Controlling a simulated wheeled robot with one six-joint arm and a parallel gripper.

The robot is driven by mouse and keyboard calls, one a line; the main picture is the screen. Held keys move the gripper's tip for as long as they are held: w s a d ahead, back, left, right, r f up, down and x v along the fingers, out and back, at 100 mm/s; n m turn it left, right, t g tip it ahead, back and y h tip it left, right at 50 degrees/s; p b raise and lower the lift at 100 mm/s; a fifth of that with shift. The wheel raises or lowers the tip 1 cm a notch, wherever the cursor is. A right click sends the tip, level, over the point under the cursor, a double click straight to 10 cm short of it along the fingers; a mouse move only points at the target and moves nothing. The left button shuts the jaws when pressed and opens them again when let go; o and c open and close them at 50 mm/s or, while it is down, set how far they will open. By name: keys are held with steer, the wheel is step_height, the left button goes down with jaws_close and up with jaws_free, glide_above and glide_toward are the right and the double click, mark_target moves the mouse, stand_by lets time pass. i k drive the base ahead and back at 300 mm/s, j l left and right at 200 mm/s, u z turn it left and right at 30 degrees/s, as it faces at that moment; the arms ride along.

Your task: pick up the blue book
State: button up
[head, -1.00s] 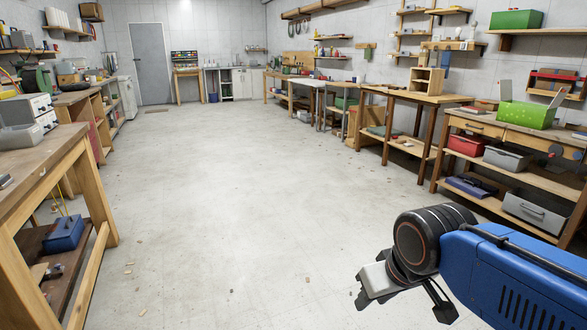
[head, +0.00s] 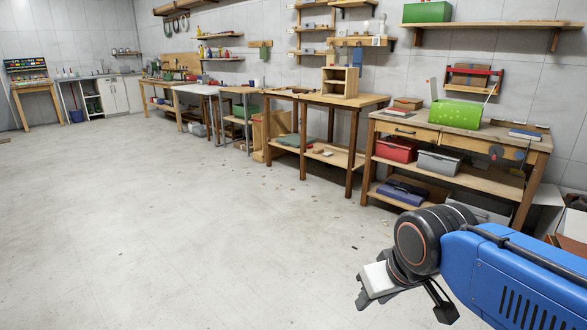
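A flat blue item with pale page-like edges, which looks like the blue book (head: 524,135), lies on the top of the right workbench (head: 470,140), near its right end. It is small in the head view and I see no title. My gripper (head: 402,298) hangs over open floor in the lower right, well in front of the bench and far from the book.
A green spotted box (head: 455,113) stands left of the book. Red (head: 396,149) and grey (head: 438,162) toolboxes sit on the shelf below. Boxes (head: 570,232) crowd the floor at the right edge. The floor (head: 190,210) at left and centre is clear.

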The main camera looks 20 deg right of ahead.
mark_target(512, 133)
steer(key=i+l+z, duration=0.2)
steer(key=i+z, duration=0.25)
steer(key=i, duration=0.2)
steer(key=i+z, duration=0.45)
steer(key=i, duration=0.25)
steer(key=i+j+z, duration=0.25)
steer(key=i+z, duration=0.2)
steer(key=i, duration=0.2)
steer(key=i+l+z, duration=0.1)
steer(key=i+z, duration=0.15)
steer(key=i, duration=0.45)
steer(key=i+z, duration=0.2)
steer(key=i, duration=0.5)
steer(key=i+j+z, duration=0.25)
steer(key=i, duration=0.4)
